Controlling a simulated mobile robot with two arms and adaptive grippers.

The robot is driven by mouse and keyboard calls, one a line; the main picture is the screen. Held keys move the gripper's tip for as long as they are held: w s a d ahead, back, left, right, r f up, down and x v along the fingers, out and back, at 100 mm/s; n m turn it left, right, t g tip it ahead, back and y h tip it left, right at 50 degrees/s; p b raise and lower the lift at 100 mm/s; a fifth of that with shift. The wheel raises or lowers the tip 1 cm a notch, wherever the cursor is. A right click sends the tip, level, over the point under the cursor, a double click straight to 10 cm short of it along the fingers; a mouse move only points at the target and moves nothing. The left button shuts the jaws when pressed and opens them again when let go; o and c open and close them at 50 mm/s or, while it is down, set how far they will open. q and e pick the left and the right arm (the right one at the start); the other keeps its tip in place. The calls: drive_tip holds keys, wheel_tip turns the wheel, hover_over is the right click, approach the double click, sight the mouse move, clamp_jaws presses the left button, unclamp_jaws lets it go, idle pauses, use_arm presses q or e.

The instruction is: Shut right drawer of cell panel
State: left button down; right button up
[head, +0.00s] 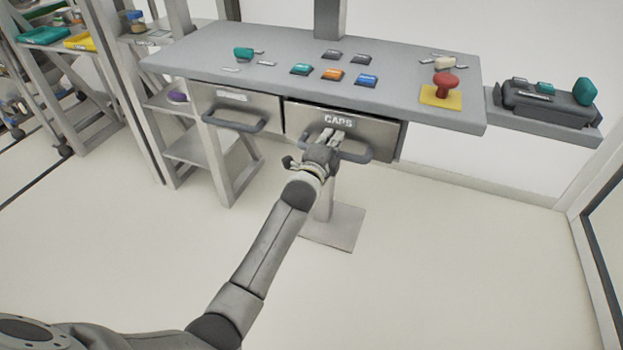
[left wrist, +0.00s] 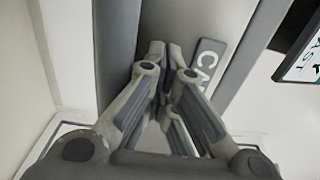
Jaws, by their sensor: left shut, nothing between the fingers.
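The cell panel (head: 210,60) is a grey slab on a post, with two drawers under it. The right drawer (head: 300,121) has a light front with a CAPS label and a grey bar handle (head: 364,155). Its front stands slightly forward of the left drawer. My left gripper (head: 336,136) is shut and empty, its fingertips at the right drawer's front by the label, over the middle of the handle. In the left wrist view the closed fingertips (left wrist: 165,48) point at the drawer front beside the label (left wrist: 206,66); contact cannot be told. My right gripper is not in view.
The left drawer (head: 262,104) has its own handle (head: 236,121). On the panel are coloured buttons and a red mushroom knob (head: 445,84) on a yellow plate. Shelves (head: 195,150) stand at the left, and a side tray (head: 545,110) at the right. The floor in front is clear.

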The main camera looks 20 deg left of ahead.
use_arm(q)
drive_tip(key=shift+w+r, duration=0.25)
drive_tip(key=shift+w, duration=0.7)
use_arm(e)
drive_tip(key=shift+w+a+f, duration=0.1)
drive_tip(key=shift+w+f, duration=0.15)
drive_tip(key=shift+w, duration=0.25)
